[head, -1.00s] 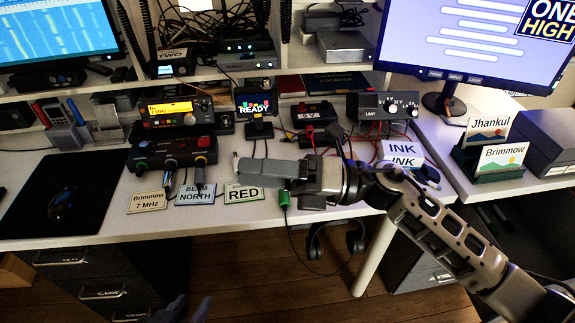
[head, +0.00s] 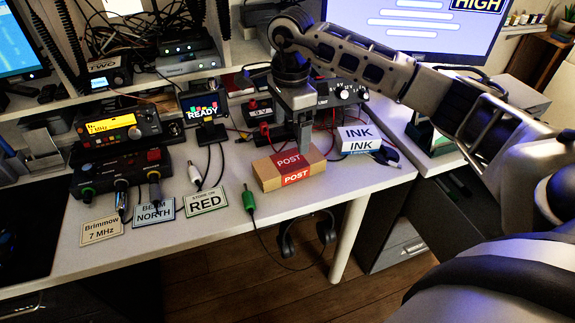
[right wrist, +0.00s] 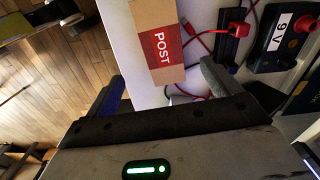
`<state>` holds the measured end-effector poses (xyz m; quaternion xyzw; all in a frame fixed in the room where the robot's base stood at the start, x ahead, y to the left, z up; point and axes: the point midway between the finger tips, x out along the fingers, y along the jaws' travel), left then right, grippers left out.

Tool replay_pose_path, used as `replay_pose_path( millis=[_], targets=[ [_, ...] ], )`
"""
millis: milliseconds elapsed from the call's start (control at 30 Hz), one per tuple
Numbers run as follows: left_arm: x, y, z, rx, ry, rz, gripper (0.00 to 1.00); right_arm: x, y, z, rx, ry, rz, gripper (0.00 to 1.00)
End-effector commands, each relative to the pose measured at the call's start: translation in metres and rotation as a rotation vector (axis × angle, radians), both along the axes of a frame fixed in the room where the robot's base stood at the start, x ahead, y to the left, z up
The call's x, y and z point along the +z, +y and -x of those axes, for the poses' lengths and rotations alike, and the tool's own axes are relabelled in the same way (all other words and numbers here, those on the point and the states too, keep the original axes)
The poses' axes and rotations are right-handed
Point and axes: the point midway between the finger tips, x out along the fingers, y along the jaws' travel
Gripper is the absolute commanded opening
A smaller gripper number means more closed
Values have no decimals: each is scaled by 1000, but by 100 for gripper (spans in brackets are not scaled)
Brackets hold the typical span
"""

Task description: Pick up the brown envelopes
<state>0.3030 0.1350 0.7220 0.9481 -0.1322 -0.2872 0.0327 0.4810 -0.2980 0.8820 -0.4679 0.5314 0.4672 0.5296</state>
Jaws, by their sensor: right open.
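The brown envelopes (head: 268,181) lie as a thick bundle with red POST labels on the white desk near its front edge. They also show in the right wrist view (right wrist: 147,14), between and beyond the two fingers. My right gripper (head: 304,142) points down just behind and above the bundle, its jaws open. In the right wrist view my right gripper (right wrist: 162,84) has one finger on each side of the bundle's near end. Whether a finger touches it, I cannot tell. My left gripper is out of view.
A switch box with red cables (head: 262,112) is behind. A green plug (head: 249,200) and cards (head: 205,202) lie to the left. Headphones (head: 305,236) hang below the desk edge.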

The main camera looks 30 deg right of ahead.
Motion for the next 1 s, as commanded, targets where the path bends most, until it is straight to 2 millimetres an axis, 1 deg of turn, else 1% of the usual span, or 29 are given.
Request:
replay_pose_path(
  millis=[33, 100, 200, 367, 633, 767, 967, 1000],
  targets=[
    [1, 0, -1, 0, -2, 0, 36, -11, 0, 1, 0, 4, 0, 89],
    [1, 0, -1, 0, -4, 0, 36, -22, 0, 0, 0, 3, -1, 89],
    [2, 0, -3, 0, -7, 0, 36, -32, 1, 0, 1, 1, -1, 89],
    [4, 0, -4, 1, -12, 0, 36, -42, 1, 0, 1, 1, -2, 89],
    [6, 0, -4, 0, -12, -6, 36, -80, -1, -3, -1, 3, -2, 89],
    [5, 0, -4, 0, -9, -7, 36, -88, -1, -4, 1, -1, -2, 89],
    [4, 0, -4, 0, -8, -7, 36, -89, -1, -4, 1, -1, -2, 89],
    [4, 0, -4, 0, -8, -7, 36, -89, -1, -4, 1, -1, -2, 81]
  ],
)
